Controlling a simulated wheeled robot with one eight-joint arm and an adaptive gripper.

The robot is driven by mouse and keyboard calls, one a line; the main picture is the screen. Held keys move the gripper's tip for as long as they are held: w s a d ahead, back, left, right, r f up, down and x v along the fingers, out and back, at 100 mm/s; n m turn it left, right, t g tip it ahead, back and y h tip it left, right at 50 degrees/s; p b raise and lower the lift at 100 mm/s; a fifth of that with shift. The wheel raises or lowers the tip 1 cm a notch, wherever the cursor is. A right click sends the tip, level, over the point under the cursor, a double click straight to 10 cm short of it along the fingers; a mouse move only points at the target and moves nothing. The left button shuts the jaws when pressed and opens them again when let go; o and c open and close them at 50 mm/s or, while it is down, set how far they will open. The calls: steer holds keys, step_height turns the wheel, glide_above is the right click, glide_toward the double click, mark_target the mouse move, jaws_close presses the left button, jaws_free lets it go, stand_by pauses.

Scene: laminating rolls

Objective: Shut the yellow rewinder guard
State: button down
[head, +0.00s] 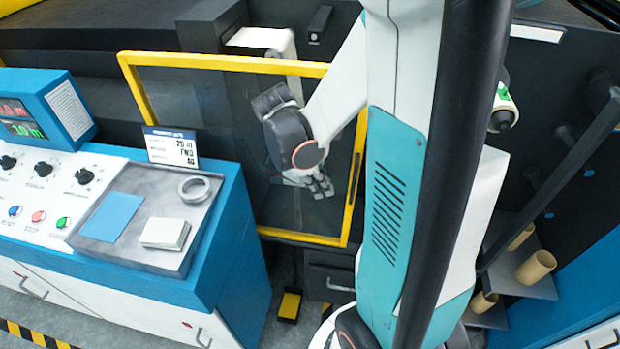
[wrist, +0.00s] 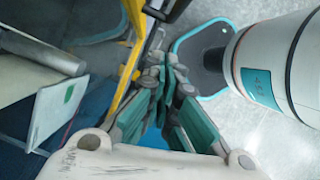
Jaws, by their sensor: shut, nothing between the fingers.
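The yellow rewinder guard (head: 228,62) is a yellow frame around a see-through panel, upright left of centre in the head view. A dark handle shows on its right upright. The bay to its right, with a roll, is uncovered. My gripper (head: 322,188) is shut and empty, overlapping the panel's right part in the head view; whether it touches the panel cannot be told. In the wrist view my gripper (wrist: 165,70) has its fingers together, just right of the guard's yellow bar (wrist: 131,85). My arm hides part of the guard's upper right corner.
A blue control desk (head: 235,240) with a grey tray (head: 115,185) stands at left. A roll with a green label (head: 504,108) sits right of my arm and at left in the wrist view (wrist: 40,80). Brown cores (head: 535,266) lie on shelves at right.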

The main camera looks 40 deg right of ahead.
steer(key=shift+s+d+r, duration=0.15)
steer(key=shift+s+d, duration=1.05)
steer(key=s+d, duration=0.9)
steer(key=s, duration=0.3)
steer(key=s+d, duration=0.9)
steer(key=s, duration=0.3)
steer(key=s+d, duration=0.8)
steer(key=s, duration=0.5)
steer(key=shift+d+b, duration=0.4)
steer(key=shift+b, duration=0.05)
